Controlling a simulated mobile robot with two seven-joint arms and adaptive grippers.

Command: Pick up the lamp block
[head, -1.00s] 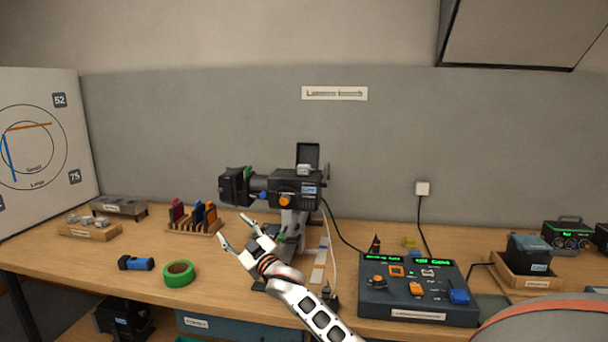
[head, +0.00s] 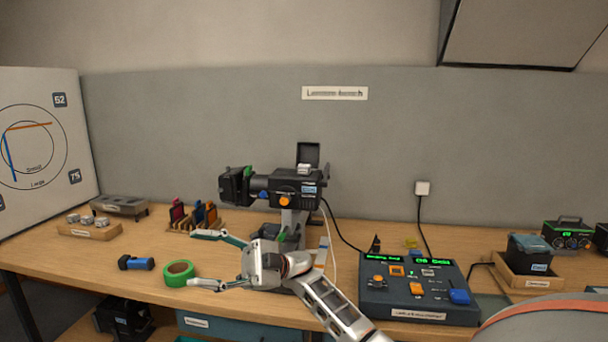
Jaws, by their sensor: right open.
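Several small silver-grey blocks, which look like lamp blocks (head: 87,220), sit in a wooden tray at the left back of the bench. Another pale block (head: 304,169) shows on top of the black lantern (head: 295,188), in front of its raised lid. I cannot tell which one is the task's lamp block. My right gripper (head: 203,259) is open and empty in front of the lantern, its fingers pointing left. Its lower finger is close to the green tape roll (head: 180,274) in the picture; I cannot tell whether they touch. My left gripper is not in view.
A blue-and-black torch-like item (head: 136,263) lies left of the tape. A wooden rack with coloured pieces (head: 195,217) stands behind. The fader console (head: 418,290) is at right, with a cable. Bare bench lies between the tray and the torch-like item.

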